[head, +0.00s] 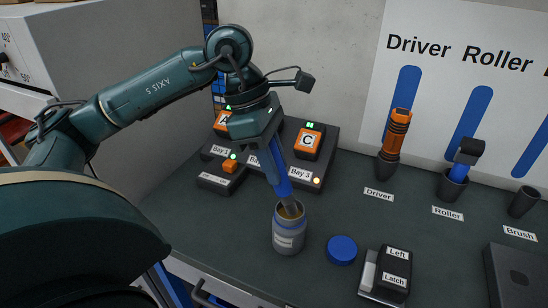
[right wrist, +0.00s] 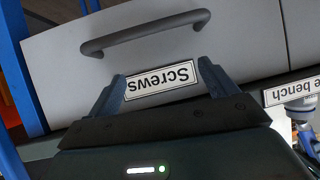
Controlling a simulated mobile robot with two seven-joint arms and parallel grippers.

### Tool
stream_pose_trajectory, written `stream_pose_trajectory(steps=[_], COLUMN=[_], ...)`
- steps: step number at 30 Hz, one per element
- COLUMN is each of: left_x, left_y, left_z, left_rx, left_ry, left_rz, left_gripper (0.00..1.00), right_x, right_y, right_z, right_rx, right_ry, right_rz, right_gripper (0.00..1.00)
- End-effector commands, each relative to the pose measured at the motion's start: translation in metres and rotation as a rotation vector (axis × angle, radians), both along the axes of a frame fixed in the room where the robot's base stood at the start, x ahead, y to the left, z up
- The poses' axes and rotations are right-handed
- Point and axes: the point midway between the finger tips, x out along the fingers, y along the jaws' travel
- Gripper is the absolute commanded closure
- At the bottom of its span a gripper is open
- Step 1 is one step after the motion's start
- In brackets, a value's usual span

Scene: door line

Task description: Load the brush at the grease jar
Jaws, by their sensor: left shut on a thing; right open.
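The grey grease jar (head: 289,238) stands open on the dark bench in the head view. Its label is too small to read. My left gripper (head: 268,148) is shut on the blue handle of the brush (head: 280,178), above the jar. The brush points down, slightly tilted, and its lower end is at the jar mouth. The jar rim hides the tip, so how deep it goes cannot be told. My right gripper (right wrist: 160,88) is open and empty in the right wrist view, facing a drawer front labelled Screws (right wrist: 170,50).
A blue lid (head: 342,250) lies right of the jar, beside the Left Latch block (head: 386,272). The Brush holder (head: 523,202) is empty. The driver (head: 396,132) and roller (head: 463,165) stand in their holders. The bay block (head: 328,150) is behind the jar.

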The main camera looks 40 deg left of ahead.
Motion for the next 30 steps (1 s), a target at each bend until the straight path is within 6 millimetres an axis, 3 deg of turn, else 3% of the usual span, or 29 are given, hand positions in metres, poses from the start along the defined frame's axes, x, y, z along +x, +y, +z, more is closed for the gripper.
stream_pose_trajectory(steps=[30], left_x=[0.0000], left_y=[0.0000], left_z=[-0.0048], left_rx=[0.000], left_ry=[0.000], left_rz=[0.000], left_gripper=[0.94], right_x=[0.0010], right_y=[-0.0011], right_z=[-0.0061], right_rx=[0.002], right_ry=[0.003], right_rz=[-0.011], right_gripper=[0.15])
